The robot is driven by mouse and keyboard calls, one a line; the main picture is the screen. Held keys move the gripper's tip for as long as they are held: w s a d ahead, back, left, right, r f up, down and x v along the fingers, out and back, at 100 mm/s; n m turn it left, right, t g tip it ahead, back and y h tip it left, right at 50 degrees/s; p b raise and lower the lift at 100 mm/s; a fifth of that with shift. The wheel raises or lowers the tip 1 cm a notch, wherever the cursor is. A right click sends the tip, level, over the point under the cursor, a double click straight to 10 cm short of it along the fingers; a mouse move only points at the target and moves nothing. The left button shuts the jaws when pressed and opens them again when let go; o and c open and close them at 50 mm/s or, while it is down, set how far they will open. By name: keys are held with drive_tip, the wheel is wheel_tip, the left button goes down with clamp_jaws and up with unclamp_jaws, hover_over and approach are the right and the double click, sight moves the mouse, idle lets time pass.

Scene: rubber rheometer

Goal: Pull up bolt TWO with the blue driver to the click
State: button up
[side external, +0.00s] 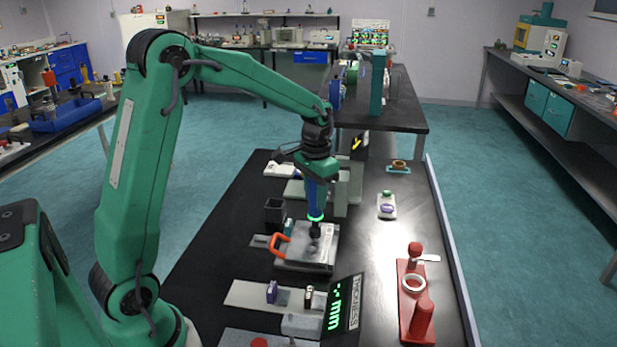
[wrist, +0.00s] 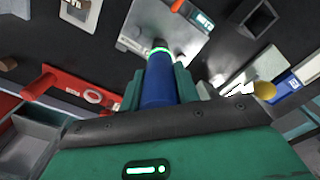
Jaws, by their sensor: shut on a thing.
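My gripper (side external: 318,172) is shut on the blue driver (side external: 317,198) and holds it upright, tip down. A green ring glows around the driver's lower end; the ring also shows in the wrist view, with the driver's blue body (wrist: 158,82) between the fingers. The dark tip is over the grey metal plate (side external: 297,264), which has an orange handle (side external: 280,244) at its left. The plate also shows in the wrist view (wrist: 190,42). The bolt under the tip is hidden, and I cannot read its number or tell whether the tip is seated.
A black square cup (side external: 275,211) stands just left of the plate. In front are a pale board with small blocks and a tilted display (side external: 343,306) reading "THICKNESS" and "mm". A red stand (side external: 418,318) with a white ring is at the right. Bare black bench lies between plate and stand.

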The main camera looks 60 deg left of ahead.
drive_tip(key=shift+f, duration=0.7)
idle(2.5)
drive_tip(key=shift+r, duration=0.1)
drive_tip(key=shift+r, duration=2.45)
